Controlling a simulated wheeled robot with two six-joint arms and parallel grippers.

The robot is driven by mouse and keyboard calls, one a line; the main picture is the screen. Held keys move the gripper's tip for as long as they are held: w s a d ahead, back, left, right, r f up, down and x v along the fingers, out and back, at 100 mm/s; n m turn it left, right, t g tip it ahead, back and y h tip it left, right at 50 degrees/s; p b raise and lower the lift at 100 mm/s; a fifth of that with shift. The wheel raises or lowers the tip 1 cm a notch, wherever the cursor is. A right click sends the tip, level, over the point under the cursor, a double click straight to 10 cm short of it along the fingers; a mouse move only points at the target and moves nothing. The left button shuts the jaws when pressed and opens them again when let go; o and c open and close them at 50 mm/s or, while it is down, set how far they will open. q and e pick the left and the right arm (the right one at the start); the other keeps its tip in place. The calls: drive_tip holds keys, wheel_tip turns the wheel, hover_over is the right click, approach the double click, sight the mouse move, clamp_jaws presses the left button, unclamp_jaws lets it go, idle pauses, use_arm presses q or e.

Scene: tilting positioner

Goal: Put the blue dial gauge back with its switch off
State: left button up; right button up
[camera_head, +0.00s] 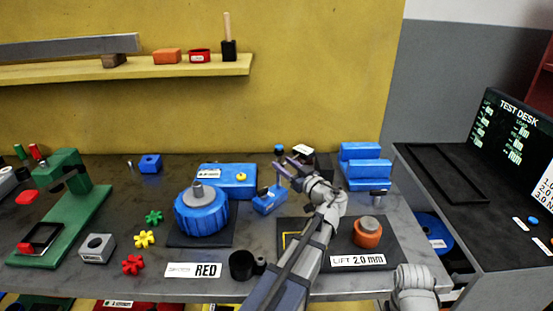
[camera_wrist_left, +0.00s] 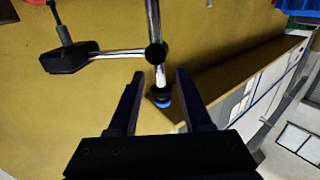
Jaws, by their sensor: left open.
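My left gripper (camera_head: 284,166) is open near the back of the bench, its fingers pointing back and left. A small blue round piece with a dark rim (camera_head: 279,149) shows just behind the fingertips; it looks like the blue dial gauge. In the left wrist view, a chrome post with a black clamp runs down toward the gap between my open fingers (camera_wrist_left: 158,75). A blue round end (camera_wrist_left: 162,101) shows in that gap; I cannot tell whether the fingers touch it. A small blue block with a dark knob (camera_head: 268,203) sits left of my arm. The switch setting cannot be read.
A blue ribbed drum (camera_head: 204,215) stands on a dark mat at the left. An orange-brown round part (camera_head: 367,233) is on the mat right of my arm, with a "LIFT 2.0 mm" card (camera_head: 358,260). Blue stepped blocks (camera_head: 364,166) stand at the back right.

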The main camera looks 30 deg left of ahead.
use_arm(q)
drive_tip(key=shift+v, duration=2.8)
